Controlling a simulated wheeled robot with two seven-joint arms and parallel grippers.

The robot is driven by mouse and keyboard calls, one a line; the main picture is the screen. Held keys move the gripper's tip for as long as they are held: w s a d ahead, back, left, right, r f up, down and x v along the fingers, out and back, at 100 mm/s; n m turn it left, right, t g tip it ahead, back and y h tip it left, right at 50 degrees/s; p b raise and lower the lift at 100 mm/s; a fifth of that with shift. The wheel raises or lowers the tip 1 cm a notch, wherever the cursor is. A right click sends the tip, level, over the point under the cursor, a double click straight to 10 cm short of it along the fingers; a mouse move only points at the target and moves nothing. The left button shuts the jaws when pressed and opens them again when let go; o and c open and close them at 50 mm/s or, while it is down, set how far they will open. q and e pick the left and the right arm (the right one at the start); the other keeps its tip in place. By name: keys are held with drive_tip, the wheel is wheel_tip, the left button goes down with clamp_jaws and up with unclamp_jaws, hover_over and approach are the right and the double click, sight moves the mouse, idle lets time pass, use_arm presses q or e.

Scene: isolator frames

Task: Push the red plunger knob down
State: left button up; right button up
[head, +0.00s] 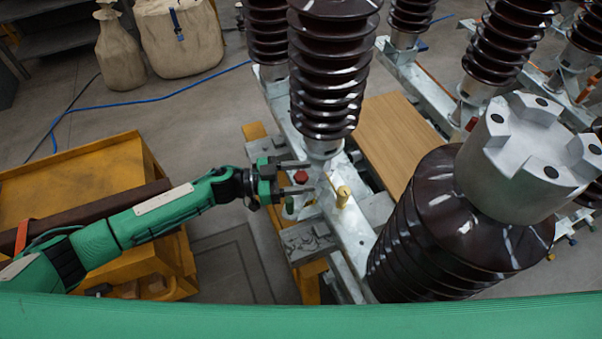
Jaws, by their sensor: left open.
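The red plunger knob (301,177) is a small round red cap beside the pale metal beam under the middle insulator. My left gripper (311,176) comes in from the left with its two fingers apart. In the picture the red knob shows between the fingers; I cannot tell how far above it they are, or whether they touch it. My right gripper is not in view.
Tall brown ribbed insulators (330,70) stand on the metal frame (350,235). A large insulator with a grey metal cap (515,175) stands at the right. A yellow peg (343,196) rises right of the gripper. A yellow cart (85,165) stands under my left arm.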

use_arm(q)
drive_tip(key=shift+c, duration=0.4)
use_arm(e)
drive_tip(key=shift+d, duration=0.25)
use_arm(q)
clamp_jaws()
drive_tip(key=shift+f+b, duration=0.55)
drive_tip(key=shift+f, duration=0.75)
drive_tip(key=shift+s, duration=0.1)
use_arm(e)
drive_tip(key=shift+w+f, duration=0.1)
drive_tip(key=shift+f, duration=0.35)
use_arm(q)
drive_tip(key=shift+c, duration=0.3)
unclamp_jaws()
drive_tip(key=shift+o, duration=0.7)
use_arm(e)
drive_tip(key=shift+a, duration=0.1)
